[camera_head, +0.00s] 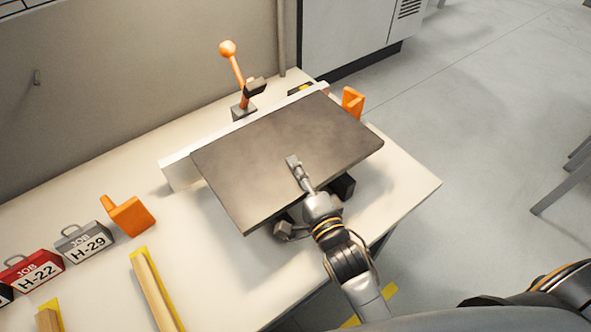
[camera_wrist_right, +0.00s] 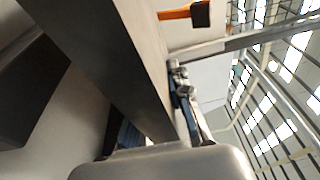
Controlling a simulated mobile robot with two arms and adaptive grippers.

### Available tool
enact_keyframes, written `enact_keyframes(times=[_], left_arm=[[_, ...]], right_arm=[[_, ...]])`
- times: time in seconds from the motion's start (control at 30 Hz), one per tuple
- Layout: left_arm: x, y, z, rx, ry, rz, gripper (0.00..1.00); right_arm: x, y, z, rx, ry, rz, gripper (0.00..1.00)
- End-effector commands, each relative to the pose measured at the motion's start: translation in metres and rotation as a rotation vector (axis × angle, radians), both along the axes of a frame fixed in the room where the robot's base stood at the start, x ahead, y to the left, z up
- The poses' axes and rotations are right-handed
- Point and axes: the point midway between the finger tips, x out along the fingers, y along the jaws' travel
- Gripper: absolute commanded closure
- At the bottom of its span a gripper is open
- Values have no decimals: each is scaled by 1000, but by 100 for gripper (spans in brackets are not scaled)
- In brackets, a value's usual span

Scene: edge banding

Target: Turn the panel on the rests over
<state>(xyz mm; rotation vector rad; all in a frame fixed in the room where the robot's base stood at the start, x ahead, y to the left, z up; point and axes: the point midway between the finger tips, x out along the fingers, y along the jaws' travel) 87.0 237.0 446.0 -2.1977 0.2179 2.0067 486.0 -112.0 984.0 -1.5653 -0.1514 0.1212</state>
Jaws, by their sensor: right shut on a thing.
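The panel (camera_head: 265,150) is a flat dark grey-brown board, lying roughly level above the table in the head view. Its far long edge runs along a white fence (camera_head: 180,172). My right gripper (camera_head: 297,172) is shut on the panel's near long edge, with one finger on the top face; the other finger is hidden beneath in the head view. In the right wrist view the panel (camera_wrist_right: 115,60) runs between the two fingers (camera_wrist_right: 155,115). A dark block (camera_head: 343,187) shows under the near edge, perhaps a rest; other supports are hidden. My left gripper is not in view.
An orange-handled clamp (camera_head: 236,75) stands behind the fence. Orange brackets stand at right (camera_head: 352,102) and left (camera_head: 130,214). The table's right corner (camera_head: 410,185) is clear.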

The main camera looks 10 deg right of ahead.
Motion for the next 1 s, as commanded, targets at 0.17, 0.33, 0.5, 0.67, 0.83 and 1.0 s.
enact_keyframes(times=[0.17,0.33,0.5,0.67,0.83,1.0], left_arm=[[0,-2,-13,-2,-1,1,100],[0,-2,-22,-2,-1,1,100],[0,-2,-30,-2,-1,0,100],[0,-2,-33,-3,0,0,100],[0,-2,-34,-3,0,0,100],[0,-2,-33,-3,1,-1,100]], right_arm=[[1,0,-12,2,-14,1,100],[1,0,-26,3,-15,0,100],[1,0,-39,2,-14,0,100],[1,0,-44,3,-16,-1,100],[1,0,-45,3,-16,-1,100],[1,0,-45,3,-16,-1,80]])
